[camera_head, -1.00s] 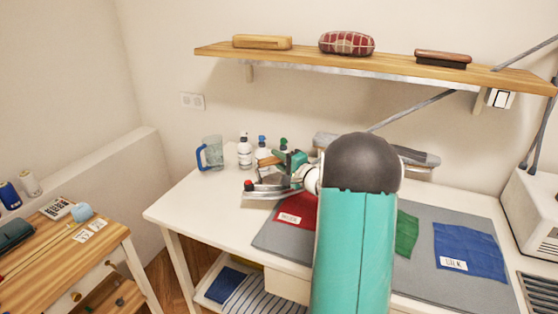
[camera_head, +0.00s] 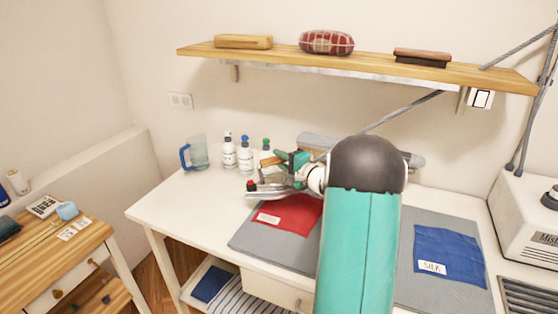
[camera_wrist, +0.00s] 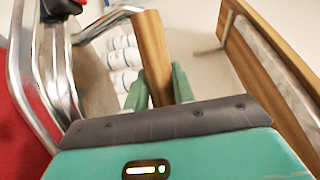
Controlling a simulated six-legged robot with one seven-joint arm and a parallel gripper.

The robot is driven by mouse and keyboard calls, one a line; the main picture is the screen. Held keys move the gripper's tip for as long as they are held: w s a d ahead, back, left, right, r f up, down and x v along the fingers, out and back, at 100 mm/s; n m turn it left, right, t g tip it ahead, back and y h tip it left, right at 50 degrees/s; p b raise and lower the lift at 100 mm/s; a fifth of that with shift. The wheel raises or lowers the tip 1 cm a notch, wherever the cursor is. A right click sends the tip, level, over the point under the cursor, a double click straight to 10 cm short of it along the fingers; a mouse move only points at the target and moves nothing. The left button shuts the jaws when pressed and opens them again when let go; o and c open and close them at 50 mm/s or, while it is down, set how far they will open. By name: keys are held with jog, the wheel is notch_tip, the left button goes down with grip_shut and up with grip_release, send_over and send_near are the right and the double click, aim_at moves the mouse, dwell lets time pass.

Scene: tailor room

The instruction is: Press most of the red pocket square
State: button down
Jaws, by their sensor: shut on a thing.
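The red pocket square (camera_head: 292,214) lies on a grey mat on the white table, with a white label near its left side. My arm hides its right part. My gripper (camera_head: 292,160) is shut on the wooden handle of a metal iron (camera_head: 268,190). The iron is at the far edge of the red square; I cannot tell whether it touches the cloth. In the wrist view, the gripper (camera_wrist: 158,88) closes on the wooden handle (camera_wrist: 152,50), and the iron's shiny metal (camera_wrist: 35,75) is beside red cloth (camera_wrist: 18,135) at the left.
A blue cloth (camera_head: 448,252) labelled silk lies on the grey mat (camera_head: 262,248) at right. Several bottles (camera_head: 245,155) and a blue-handled jug (camera_head: 196,153) stand behind the iron. A wooden shelf (camera_head: 360,66) hangs above. A wooden side table (camera_head: 40,255) stands at left.

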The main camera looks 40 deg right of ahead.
jog(key=shift+w+d+r+n+y, duration=0.2)
jog(key=shift+n+y, duration=0.2)
jog(key=shift+y, duration=0.3)
jog(key=shift+a+r+n+y, duration=0.2)
jog(key=shift+a+n+y, duration=0.2)
jog(key=shift+n+y, duration=0.15)
jog(key=y, duration=0.1)
jog(key=f+n+g+y, duration=0.1)
jog(key=d+n+y, duration=0.1)
jog(key=shift+w+f+g, duration=0.2)
jog(key=shift+w+g, duration=0.1)
jog(key=shift+s+n+g+y, duration=0.3)
jog(key=shift+n+y, duration=0.15)
jog(key=shift+y, duration=0.4)
jog(key=s+d+f+n+g+y, duration=0.2)
jog(key=s+n+y, duration=0.1)
jog(key=shift+g+y, duration=0.3)
jog(key=shift+g, duration=0.1)
jog(key=shift+s+d+f+g+y, duration=0.25)
jog(key=shift+d+f+g+y, duration=0.05)
jog(key=shift+d+f+y, duration=0.1)
jog(key=shift+s+a+r, duration=0.1)
jog(key=shift+s, duration=0.05)
jog(key=shift+f, duration=1.65)
jog(key=shift+s, duration=0.15)
